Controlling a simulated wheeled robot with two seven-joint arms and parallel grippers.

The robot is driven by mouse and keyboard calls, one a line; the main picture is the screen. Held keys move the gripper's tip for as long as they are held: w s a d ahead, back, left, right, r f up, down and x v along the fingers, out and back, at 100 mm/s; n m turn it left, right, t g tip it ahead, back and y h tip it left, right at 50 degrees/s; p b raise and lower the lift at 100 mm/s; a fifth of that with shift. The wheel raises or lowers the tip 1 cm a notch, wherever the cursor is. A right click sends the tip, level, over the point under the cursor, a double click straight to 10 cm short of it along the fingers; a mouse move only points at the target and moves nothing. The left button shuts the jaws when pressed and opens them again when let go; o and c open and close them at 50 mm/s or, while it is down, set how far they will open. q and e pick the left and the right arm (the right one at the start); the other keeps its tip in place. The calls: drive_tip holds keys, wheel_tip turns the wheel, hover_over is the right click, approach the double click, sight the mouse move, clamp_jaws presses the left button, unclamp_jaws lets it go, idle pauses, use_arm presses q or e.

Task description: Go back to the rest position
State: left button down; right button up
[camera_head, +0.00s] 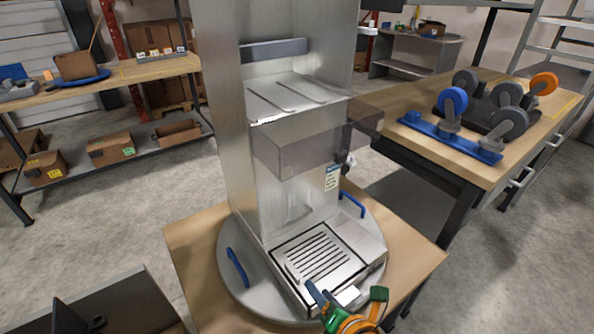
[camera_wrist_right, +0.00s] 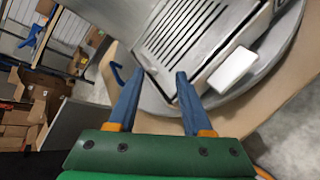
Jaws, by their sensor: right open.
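My right gripper (camera_head: 345,298) is at the bottom of the head view, in front of the dispenser's drip tray. In the right wrist view its two blue fingers (camera_wrist_right: 152,95) are apart with nothing between them. The steel dispenser (camera_head: 305,205) stands upright on a round grey base (camera_head: 228,268) with blue handles. Its slotted drip tray (camera_head: 313,252) also shows in the right wrist view (camera_wrist_right: 183,30), beyond the fingertips. A small white block (camera_head: 347,295) is at the tray's front edge, right of the fingers in the right wrist view (camera_wrist_right: 232,70). My left gripper is not in view.
The dispenser's wooden table (camera_head: 190,240) has bare corners. A workbench (camera_head: 410,95) at right holds caster wheels (camera_head: 453,102) on a blue plate. Shelving at left carries cardboard boxes (camera_head: 110,149). A dark box-like surface (camera_head: 115,305) is at lower left. Grey floor lies between.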

drive_tip(key=s+d+f+m+g+h, duration=0.25)
drive_tip(key=s+d+m+g, duration=0.2)
drive_tip(key=s+m, duration=0.65)
drive_tip(key=s+d+f+m+g+h, duration=0.25)
drive_tip(key=s+d+m, duration=0.3)
drive_tip(key=m, duration=1.15)
drive_tip(key=s+d+f+g+p, duration=0.1)
drive_tip(key=s+f+g+p, duration=0.15)
drive_tip(key=f, duration=1.25)
drive_tip(key=s+d+f, duration=0.2)
drive_tip(key=s+f, duration=0.7)
drive_tip(key=s, duration=0.3)
drive_tip(key=shift+s+g+p, duration=0.25)
drive_tip(key=shift+g+p, duration=0.2)
